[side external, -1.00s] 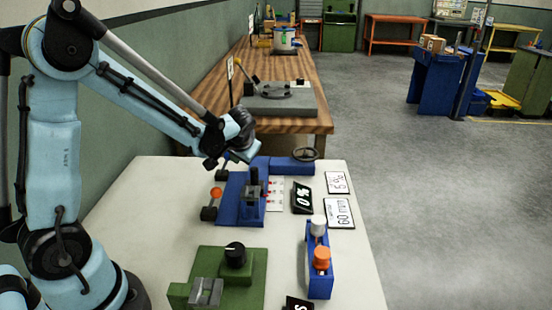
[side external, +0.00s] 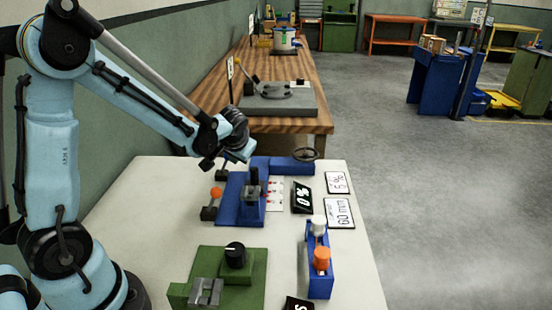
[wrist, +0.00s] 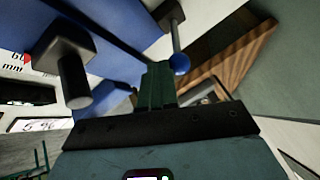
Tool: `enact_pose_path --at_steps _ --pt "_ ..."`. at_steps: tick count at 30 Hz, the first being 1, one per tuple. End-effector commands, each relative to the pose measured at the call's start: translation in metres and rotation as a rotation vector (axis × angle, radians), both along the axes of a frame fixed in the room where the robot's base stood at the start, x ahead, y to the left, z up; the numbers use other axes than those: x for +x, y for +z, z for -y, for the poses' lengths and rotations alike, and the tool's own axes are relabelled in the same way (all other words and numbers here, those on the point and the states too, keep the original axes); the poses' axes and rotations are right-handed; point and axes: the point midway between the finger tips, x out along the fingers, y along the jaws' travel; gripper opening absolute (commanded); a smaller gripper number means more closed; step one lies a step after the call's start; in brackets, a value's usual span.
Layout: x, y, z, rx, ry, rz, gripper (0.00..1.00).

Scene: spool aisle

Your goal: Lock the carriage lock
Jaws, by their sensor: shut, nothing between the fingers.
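In the wrist view my gripper's green fingers (wrist: 157,85) are shut and empty. A blue ball knob (wrist: 180,64) on a metal rod shows close beside the fingertips; I cannot tell whether they touch. A grey cylindrical post (wrist: 73,82) stands on the blue body to the left. No label shows which part is the carriage lock, and my wrist hides part of the device's far side.
An orange-knobbed lever (side external: 215,192) stands at the device's left. A green fixture (side external: 225,275) and a blue button box (side external: 319,270) are nearer the camera.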

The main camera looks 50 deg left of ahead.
Motion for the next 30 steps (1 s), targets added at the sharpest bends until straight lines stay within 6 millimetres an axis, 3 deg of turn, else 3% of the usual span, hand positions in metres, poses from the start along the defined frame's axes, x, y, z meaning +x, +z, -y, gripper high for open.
enact_pose_path --at_steps 14,26,30 --pt "-0.009 0.006 -0.009 -0.092 0.005 0.093 0.0" --pt "-0.031 0.014 -0.031 -0.331 0.011 0.335 0.0" --pt "-0.036 0.015 -0.037 -0.325 0.004 0.326 0.0"
